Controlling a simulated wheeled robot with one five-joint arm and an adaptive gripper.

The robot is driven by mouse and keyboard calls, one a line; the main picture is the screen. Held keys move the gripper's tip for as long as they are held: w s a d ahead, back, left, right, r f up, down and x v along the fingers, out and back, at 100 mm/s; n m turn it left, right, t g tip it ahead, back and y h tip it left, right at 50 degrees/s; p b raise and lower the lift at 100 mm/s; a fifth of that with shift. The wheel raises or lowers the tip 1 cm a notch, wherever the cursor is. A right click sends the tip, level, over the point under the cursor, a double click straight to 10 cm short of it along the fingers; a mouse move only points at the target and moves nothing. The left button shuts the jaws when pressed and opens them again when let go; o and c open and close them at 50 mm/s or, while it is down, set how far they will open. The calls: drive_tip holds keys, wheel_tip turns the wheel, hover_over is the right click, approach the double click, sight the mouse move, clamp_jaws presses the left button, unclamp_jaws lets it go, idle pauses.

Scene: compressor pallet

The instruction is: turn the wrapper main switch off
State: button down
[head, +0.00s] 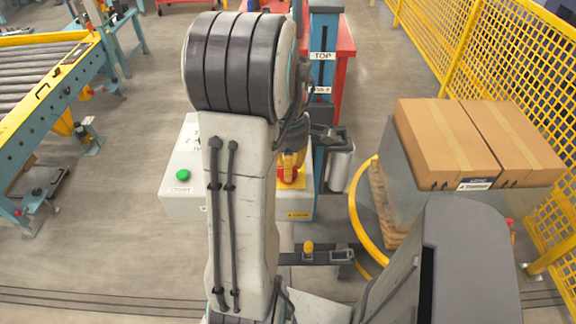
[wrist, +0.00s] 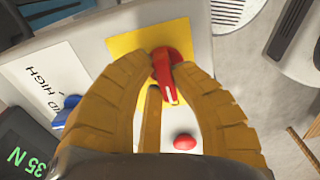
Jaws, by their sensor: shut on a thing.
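The wrapper main switch (wrist: 166,72) is a red rotary handle with a white mark on its lower end. It sits on a yellow plate (wrist: 126,44) on the control box's pale face. In the wrist view the handle points down, slightly to the right. My gripper (wrist: 164,66) has its two orange fingers shut on the handle, one on each side. In the head view my gripper (head: 291,160) is at the right part of the grey control box (head: 180,207), partly hidden by my arm. Part of the red switch (head: 287,176) shows below the fingers.
A red button (wrist: 184,141) and a blue knob (wrist: 66,108) lie close to the fingers. A green button (head: 183,175) is on the box's left. Wrapped cartons (head: 435,140) on a pallet and a yellow fence (head: 440,40) stand right; a roller conveyor (head: 40,75) stands left.

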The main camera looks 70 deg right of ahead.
drive_tip(key=shift+a, duration=0.1)
drive_tip(key=c, duration=1)
unclamp_jaws()
drive_tip(key=shift+c, duration=0.2)
wheel_tip(320, 180, up, 12)
idle(0.4)
